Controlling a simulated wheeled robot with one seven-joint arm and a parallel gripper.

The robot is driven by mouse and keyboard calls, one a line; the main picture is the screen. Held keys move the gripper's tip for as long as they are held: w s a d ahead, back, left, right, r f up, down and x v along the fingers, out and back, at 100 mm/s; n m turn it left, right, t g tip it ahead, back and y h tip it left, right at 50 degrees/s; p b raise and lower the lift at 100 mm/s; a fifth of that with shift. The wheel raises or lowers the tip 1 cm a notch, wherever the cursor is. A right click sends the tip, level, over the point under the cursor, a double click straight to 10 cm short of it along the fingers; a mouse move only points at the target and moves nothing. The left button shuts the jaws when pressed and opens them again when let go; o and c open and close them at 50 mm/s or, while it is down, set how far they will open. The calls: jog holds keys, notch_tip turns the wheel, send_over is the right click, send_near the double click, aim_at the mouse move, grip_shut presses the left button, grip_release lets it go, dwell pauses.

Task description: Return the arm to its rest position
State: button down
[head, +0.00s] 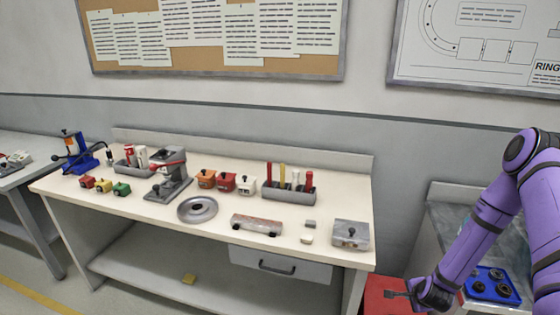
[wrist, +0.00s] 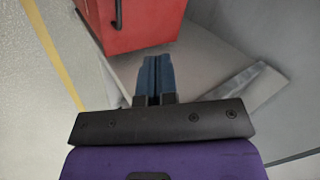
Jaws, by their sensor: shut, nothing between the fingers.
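My arm (head: 478,220) is purple and comes in from the right edge of the head view, bent downward. My gripper (head: 390,294) is at its lower end, beside the red cabinet (head: 376,290) near the bottom. In the wrist view my gripper (wrist: 153,75) shows its two blue-grey fingers together with nothing between them. The red cabinet (wrist: 140,25) stands past the fingertips in that view. The gripper is off to the right of the workbench and touches none of the things on it.
A cream workbench (head: 110,195) carries a press (head: 172,175), small toy wagons, a round disc (head: 198,208) and a tool holder (head: 290,195). A blue tray (head: 490,285) with dark round parts lies on the grey side bench at right.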

jog(key=w+a+r+n, duration=0.1)
jog(key=w+r+n, duration=0.15)
jog(key=r, duration=0.75)
jog(key=w+r+n, duration=0.2)
jog(key=r+n, duration=0.1)
jog(key=r, duration=0.7)
jog(key=s+a+r+n+g, duration=0.1)
jog(key=s+a+r+n, duration=0.1)
jog(key=r, duration=0.7)
jog(key=s+a+r+n, duration=0.2)
jog(key=a+r, duration=0.1)
jog(key=r, duration=0.7)
jog(key=s+a+r+n, duration=0.2)
jog(key=s+r, duration=0.4)
jog(key=r, duration=0.1)
jog(key=s+a+r+n, duration=0.2)
jog(key=s+a+r, duration=0.1)
jog(key=s+r, duration=0.35)
jog(key=s+a+r+n+y, duration=0.1)
jog(key=s+r, duration=0.5)
jog(key=s, duration=0.9)
jog(key=shift+s+a+r+n+g, duration=0.2)
jog(key=shift+a+n+g, duration=0.3)
jog(key=shift+n, duration=0.75)
